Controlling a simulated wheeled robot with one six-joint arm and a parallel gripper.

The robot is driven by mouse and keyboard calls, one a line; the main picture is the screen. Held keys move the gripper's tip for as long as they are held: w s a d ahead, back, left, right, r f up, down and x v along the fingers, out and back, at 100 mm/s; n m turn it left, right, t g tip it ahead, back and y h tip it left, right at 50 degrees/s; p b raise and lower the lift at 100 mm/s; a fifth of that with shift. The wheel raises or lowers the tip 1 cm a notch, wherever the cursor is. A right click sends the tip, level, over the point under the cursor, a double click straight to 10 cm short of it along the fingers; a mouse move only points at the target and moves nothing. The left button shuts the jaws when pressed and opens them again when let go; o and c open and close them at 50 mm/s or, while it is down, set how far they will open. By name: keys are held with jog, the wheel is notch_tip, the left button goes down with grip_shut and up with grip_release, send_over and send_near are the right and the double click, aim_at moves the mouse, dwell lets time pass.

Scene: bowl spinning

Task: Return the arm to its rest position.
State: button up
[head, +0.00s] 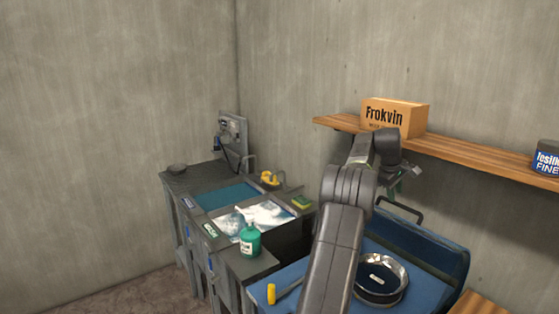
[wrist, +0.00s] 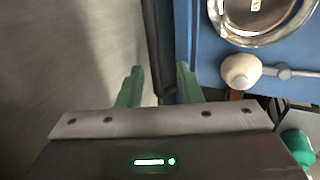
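My arm (head: 343,220) reaches up from the bottom of the head view, with its wrist raised near the wooden shelf. My gripper (wrist: 156,80) shows two green fingers held apart with nothing between them in the wrist view. In the head view its tip is small and partly hidden behind the wrist. A shiny metal bowl (head: 392,268) sits on a dark round base on the blue bench; it also shows at the top right of the wrist view (wrist: 232,36), apart from the fingers.
A yellow-handled tool (head: 271,293) lies on the blue bench (head: 290,277). A green bottle (head: 250,241) stands beside the sink of the grey bench. The shelf (head: 470,156) holds a Frokvin box (head: 393,115) and a blue can (head: 546,158). The left wall side is clear.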

aim_at(397, 204)
jog(key=p+x, duration=0.1)
jog(key=x, duration=0.5)
jog(key=shift+w+d+f, duration=0.1)
jog(key=shift+d+f, duration=0.05)
jog(key=shift+f, duration=0.2)
jog(key=shift+s+a+r, duration=0.1)
jog(key=shift+s+a, duration=0.1)
jog(key=shift+a, duration=0.05)
